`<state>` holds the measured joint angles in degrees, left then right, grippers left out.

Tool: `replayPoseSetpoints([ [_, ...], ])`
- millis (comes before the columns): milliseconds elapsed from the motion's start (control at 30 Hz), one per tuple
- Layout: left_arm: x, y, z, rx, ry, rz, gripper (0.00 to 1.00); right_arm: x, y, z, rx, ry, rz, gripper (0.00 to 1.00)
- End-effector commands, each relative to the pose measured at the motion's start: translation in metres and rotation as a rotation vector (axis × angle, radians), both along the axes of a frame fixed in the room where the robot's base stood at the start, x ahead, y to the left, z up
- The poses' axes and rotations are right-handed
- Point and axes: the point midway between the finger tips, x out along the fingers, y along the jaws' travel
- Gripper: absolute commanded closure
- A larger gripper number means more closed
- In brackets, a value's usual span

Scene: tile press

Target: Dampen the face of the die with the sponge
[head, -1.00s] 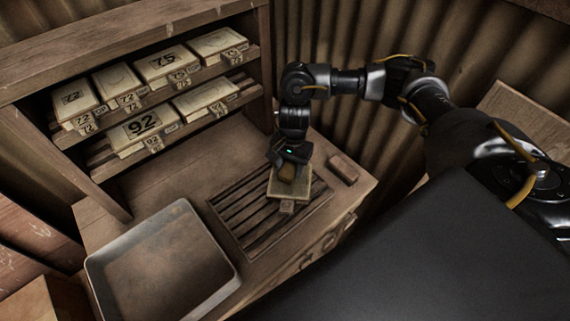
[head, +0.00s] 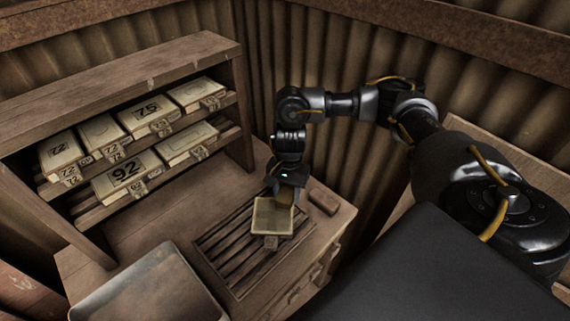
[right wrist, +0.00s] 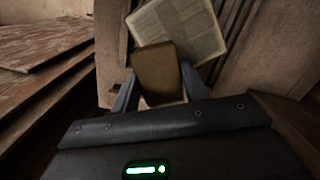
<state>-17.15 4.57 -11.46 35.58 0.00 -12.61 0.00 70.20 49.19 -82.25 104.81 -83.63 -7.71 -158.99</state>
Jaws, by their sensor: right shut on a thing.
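The die (head: 271,217), a pale square block with a small tab at its near edge, lies on the slatted rack (head: 228,253) on the bench. Its face also shows in the right wrist view (right wrist: 190,25). My right gripper (head: 287,187) is shut on the sponge (right wrist: 158,72), a yellow-brown block. In the wrist view the sponge overlaps the die's near part. I cannot tell whether they touch. My left gripper is out of view.
A brown block (head: 324,201) lies on the bench right of the die. A shallow metal tray (head: 168,262) stands at the front left. Behind, a wooden shelf (head: 214,57) holds several numbered dies. Corrugated walls close off the back and right.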

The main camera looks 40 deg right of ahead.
Motion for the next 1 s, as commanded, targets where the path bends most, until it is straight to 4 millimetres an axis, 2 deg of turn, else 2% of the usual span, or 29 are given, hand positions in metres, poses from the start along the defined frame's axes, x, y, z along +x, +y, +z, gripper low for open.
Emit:
replayPoseSetpoints([
  [33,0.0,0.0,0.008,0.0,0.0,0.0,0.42,0.0,0.0,0.009,0.001,-0.001,0.0,0.73],
  [100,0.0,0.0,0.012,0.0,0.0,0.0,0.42,0.0,0.0,0.015,0.0,-0.001,-0.001,0.73],
  [300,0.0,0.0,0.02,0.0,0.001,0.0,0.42,-0.001,-0.001,0.024,0.001,0.001,-0.003,0.73],
  [1000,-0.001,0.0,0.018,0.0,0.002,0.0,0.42,0.001,0.004,0.026,0.001,-0.002,0.009,0.73],
])
